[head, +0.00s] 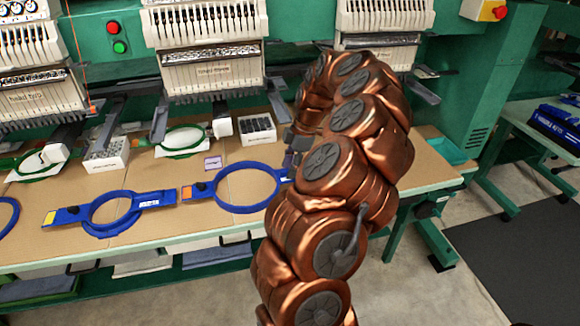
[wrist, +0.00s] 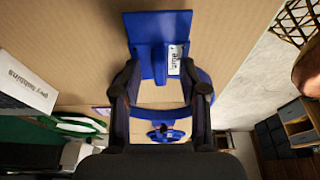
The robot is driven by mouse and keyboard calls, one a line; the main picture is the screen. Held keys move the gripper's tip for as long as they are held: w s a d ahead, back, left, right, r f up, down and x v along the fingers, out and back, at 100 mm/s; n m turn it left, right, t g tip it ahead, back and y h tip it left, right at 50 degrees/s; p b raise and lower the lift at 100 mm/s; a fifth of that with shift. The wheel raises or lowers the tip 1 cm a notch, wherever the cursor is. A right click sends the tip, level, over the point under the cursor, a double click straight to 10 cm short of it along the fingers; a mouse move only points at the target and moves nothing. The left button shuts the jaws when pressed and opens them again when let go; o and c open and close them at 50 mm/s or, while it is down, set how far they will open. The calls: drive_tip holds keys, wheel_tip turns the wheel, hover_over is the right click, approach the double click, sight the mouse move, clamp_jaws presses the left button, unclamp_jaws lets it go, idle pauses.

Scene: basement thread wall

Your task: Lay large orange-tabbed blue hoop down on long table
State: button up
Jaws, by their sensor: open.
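The large blue hoop (head: 247,209) with an orange tab (head: 187,193) lies flat on the long table (head: 150,236), its ring toward the front edge. In the wrist view, its blue end plate (wrist: 149,48) with a white label lies just ahead of and between my fingers. My gripper (wrist: 163,78) is open, its two dark fingers spread on either side of the hoop's bracket; I cannot tell whether they touch it. In the head view my copper arm hides most of the gripper and the hoop's right end.
A yellow-tabbed blue hoop (head: 110,232) lies left of the large one, with part of another at the left edge. Green hoops (head: 182,153), a bin of dark bobbins (head: 257,130) and a white box (head: 105,157) stand behind. Embroidery machine heads (head: 207,70) overhang the table's back.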

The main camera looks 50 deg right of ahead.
drive_tip(key=v, duration=1.1)
drive_tip(key=shift+r, duration=0.35)
drive_tip(key=w+a+r+p, duration=0.1)
drive_tip(key=w+a+r, duration=0.2)
drive_tip(key=a, duration=0.4)
drive_tip(key=w+a+r, duration=0.2)
drive_tip(key=a+r, duration=0.1)
drive_tip(key=a, duration=0.4)
drive_tip(key=s+a+r+m+g+p, duration=0.1)
drive_tip(key=s+a+m+g+p, duration=0.15)
drive_tip(key=a, duration=1.25)
drive_tip(key=s+a+f+m+h, duration=0.1)
drive_tip(key=s+a+f+m, duration=0.1)
drive_tip(key=s, duration=0.4)
drive_tip(key=s+a+f+m+g+h+p, duration=0.1)
drive_tip(key=s+a+f+m, duration=0.1)
drive_tip(key=s+a, duration=0.3)
drive_tip(key=s+a+f+m, duration=0.3)
drive_tip(key=s+a+m, duration=0.1)
drive_tip(key=s, duration=0.5)
drive_tip(key=shift+s+a+h+p, duration=0.15)
drive_tip(key=shift+a+h+p, duration=0.05)
drive_tip(key=shift+h+p, duration=0.2)
drive_tip(key=shift+d, duration=0.1)
